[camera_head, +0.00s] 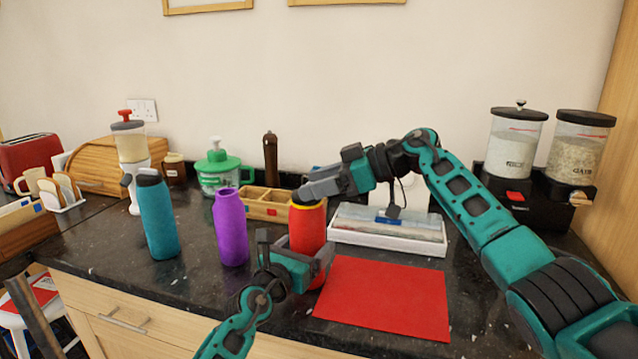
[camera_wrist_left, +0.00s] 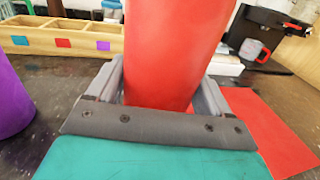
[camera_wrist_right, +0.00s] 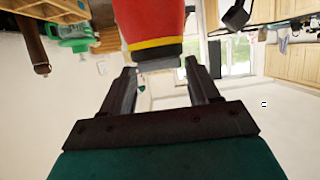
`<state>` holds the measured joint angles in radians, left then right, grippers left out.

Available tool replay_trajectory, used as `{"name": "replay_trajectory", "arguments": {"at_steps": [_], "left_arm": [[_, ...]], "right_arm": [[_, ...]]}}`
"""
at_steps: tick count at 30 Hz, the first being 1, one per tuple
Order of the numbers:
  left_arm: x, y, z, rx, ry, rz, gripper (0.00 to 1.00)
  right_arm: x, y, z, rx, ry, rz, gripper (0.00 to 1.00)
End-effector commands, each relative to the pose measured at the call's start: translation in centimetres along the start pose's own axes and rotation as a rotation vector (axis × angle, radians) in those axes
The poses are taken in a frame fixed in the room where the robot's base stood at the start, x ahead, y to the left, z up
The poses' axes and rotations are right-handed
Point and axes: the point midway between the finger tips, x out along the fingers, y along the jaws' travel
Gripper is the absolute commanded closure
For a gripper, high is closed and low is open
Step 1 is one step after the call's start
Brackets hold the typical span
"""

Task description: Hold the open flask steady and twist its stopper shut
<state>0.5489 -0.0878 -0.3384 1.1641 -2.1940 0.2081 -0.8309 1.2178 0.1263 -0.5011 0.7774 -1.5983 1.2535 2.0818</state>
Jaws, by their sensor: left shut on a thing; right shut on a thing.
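The red flask (camera_head: 307,228) stands upright on the dark counter, with a yellow band near its top. My left gripper (camera_head: 302,262) is shut around its lower body; in the left wrist view the flask (camera_wrist_left: 165,55) fills the space between the fingers. My right gripper (camera_head: 306,193) is at the flask's top, shut on the dark stopper (camera_wrist_right: 160,63). The right wrist view shows the flask upside down, with the stopper between the fingertips against the yellow-banded neck. The fingers partly hide the stopper in the head view, so I cannot tell how tightly it is seated.
A purple flask (camera_head: 231,228) and a teal flask (camera_head: 158,220) with a dark top stand to the left. A red mat (camera_head: 385,298) lies right of the red flask. Behind are a wooden box (camera_head: 262,213) with coloured squares and a white tray (camera_head: 388,241).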

Motion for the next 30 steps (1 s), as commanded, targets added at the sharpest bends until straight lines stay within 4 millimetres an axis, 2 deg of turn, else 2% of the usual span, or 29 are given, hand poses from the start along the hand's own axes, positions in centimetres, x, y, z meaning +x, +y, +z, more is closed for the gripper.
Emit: {"name": "replay_trajectory", "arguments": {"at_steps": [14,15,18,21,30], "left_arm": [[-0.05,-0.07,-0.31,0.002,0.006,-0.002,0.66],[-0.05,-0.07,-0.31,0.002,0.006,-0.002,0.66],[-0.05,-0.07,-0.31,0.002,0.006,-0.002,0.66],[-0.05,-0.07,-0.31,0.001,0.006,-0.002,0.66],[-0.04,-0.07,-0.31,0.001,0.006,-0.002,0.66]], "right_arm": [[-0.01,0.05,0.23,-0.015,-0.001,-0.039,0.70],[-0.01,0.05,0.24,-0.015,-0.001,-0.039,0.39],[-0.02,0.05,0.22,-0.015,0.000,-0.038,0.29],[-0.03,0.05,0.17,-0.015,0.001,-0.038,0.21],[-0.54,0.14,0.10,-0.017,0.002,-0.035,0.21]]}}
